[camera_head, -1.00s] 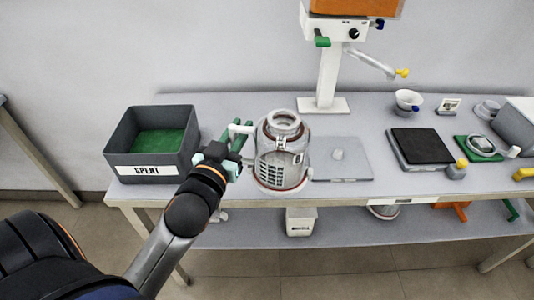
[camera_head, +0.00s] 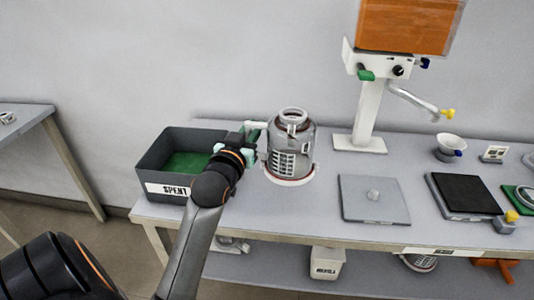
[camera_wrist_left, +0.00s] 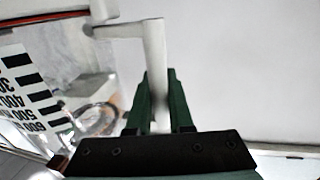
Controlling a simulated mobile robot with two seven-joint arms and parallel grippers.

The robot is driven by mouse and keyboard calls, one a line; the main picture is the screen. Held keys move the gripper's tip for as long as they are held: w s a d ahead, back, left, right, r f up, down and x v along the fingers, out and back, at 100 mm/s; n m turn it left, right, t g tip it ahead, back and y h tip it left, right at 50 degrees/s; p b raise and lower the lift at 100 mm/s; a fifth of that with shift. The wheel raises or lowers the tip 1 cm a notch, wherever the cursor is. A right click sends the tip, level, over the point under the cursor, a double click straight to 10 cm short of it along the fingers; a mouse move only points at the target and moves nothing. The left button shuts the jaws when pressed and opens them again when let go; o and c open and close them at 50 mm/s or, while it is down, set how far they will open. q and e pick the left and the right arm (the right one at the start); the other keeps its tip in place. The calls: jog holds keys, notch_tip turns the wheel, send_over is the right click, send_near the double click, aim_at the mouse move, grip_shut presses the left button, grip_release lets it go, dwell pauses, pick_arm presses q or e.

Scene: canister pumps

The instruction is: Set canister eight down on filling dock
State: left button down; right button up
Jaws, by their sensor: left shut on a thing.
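A clear canister (camera_head: 291,150) with a grey collar, a printed scale and a reddish base ring is upright over the table, right of the spent bin. No number is readable on it. My left gripper (camera_head: 252,136) is shut on its pale side handle. In the left wrist view the fingers (camera_wrist_left: 160,105) close around the handle (camera_wrist_left: 154,58), with the canister wall (camera_wrist_left: 85,45) to the left. I cannot tell whether its base touches the table. No dock is labelled; a dispenser stand (camera_head: 369,115) with an orange hopper stands at the back. My right gripper is out of view.
The grey "SPENT" bin (camera_head: 160,189) is close to my left gripper. A flat grey plate with a knob (camera_head: 372,209) and a black-topped device (camera_head: 465,194) lie to the right. A small funnel cup (camera_head: 450,146) stands behind. Bare table separates the canister from the plate.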

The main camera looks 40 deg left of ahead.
pick_arm(q)
jog(key=w+f+b, duration=0.2)
jog(key=w+f, duration=0.3)
jog(key=f, duration=0.4)
jog(key=shift+w+a, duration=0.25)
jog(key=shift+a, duration=0.15)
jog(key=shift+f, duration=0.1)
jog(key=shift+f+b, duration=0.1)
jog(key=shift+b, duration=0.2)
jog(key=c, duration=0.8)
grip_release()
jog(key=shift+f, duration=0.1)
